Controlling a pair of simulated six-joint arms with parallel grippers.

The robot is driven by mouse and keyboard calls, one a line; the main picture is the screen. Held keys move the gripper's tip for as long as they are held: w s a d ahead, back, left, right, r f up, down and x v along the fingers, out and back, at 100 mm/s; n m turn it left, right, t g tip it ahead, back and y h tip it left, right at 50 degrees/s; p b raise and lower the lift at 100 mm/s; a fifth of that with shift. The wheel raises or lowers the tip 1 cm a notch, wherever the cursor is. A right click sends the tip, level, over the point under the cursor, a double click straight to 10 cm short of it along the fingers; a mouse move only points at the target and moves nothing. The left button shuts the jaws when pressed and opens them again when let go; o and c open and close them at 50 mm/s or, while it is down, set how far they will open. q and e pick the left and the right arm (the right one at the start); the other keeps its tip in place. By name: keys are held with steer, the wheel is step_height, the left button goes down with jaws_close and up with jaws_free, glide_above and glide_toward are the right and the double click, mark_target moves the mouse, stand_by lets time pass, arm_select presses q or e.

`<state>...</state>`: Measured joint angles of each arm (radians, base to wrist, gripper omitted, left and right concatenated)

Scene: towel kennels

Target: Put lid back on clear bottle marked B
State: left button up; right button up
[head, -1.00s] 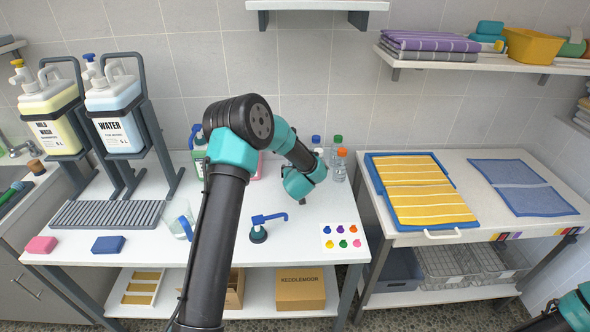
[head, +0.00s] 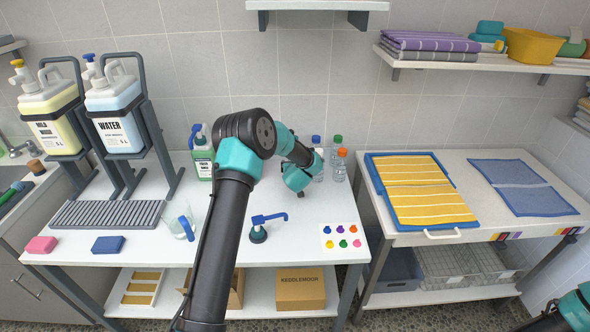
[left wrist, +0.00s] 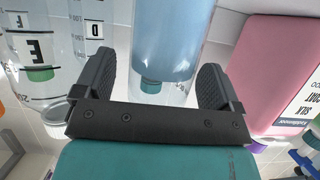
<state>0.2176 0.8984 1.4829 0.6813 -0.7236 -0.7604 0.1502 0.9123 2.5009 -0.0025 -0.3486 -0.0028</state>
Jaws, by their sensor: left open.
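Several clear bottles stand at the back right of the left table in the head view: one has a blue cap (head: 316,139), one a green cap (head: 337,139) and one an orange cap (head: 342,153). My left gripper (head: 301,194) is in front of them, partly hidden by its own wrist. In the left wrist view the open jaws (left wrist: 155,85) have a clear bottle with light-blue contents (left wrist: 165,40) in line between them; contact cannot be told. No B is readable. My right gripper is out of view.
A clear jug (head: 180,226) and a green spray bottle (head: 202,165) are left of my arm. A pink container (left wrist: 275,75) is close beside the left jaws.

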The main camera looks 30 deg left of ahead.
arm_select(q)
steer(key=shift+w+a+f, duration=0.1)
steer(key=shift+w, duration=0.05)
steer(key=shift+c, duration=0.3)
steer(key=c, duration=1)
